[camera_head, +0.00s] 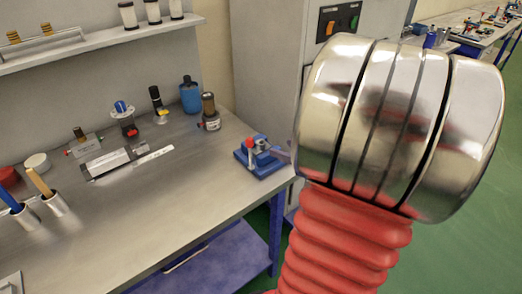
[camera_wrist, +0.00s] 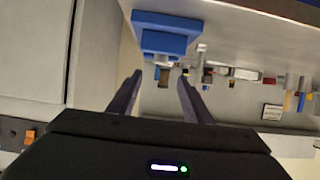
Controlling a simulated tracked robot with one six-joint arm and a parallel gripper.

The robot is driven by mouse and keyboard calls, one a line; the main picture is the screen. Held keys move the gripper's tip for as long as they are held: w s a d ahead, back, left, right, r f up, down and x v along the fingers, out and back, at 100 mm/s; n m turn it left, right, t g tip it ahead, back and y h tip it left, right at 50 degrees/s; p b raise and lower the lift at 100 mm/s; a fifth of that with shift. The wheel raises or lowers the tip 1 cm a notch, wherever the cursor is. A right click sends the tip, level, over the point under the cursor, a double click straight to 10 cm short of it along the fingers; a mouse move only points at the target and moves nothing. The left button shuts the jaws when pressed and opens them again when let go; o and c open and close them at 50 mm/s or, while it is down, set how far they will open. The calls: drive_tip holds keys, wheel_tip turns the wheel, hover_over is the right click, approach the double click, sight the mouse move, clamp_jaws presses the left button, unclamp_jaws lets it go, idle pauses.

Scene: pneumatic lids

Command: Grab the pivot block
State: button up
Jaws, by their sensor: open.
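The pivot block looks to be the blue block with a metal fitting on top (camera_head: 258,160), at the right front corner of the workbench. In the wrist view the blue block (camera_wrist: 165,28) is at the top centre, just beyond my fingertips. My gripper (camera_wrist: 160,82) is open, with its two dark fingers apart and nothing seen held between them. The block lies ahead of the fingers, apart from them as far as this view shows. In the head view my large metal wrist joint and red sleeve hide most of the gripper.
The workbench (camera_head: 165,215) carries a blue bottle (camera_head: 190,95), a brown-topped valve (camera_head: 209,112), a grey metal bar (camera_head: 107,162) and metal cups with tools (camera_head: 54,203). A grey cabinet (camera_head: 265,65) stands behind the block. The bench's front middle is clear.

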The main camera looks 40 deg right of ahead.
sight(264, 144)
drive_tip(key=shift+x, duration=2.95)
drive_tip(key=shift+w, duration=0.1)
drive_tip(key=shift+f+x, duration=0.25)
drive_tip(key=shift+x, duration=2.25)
drive_tip(key=shift+c, duration=0.3)
clamp_jaws()
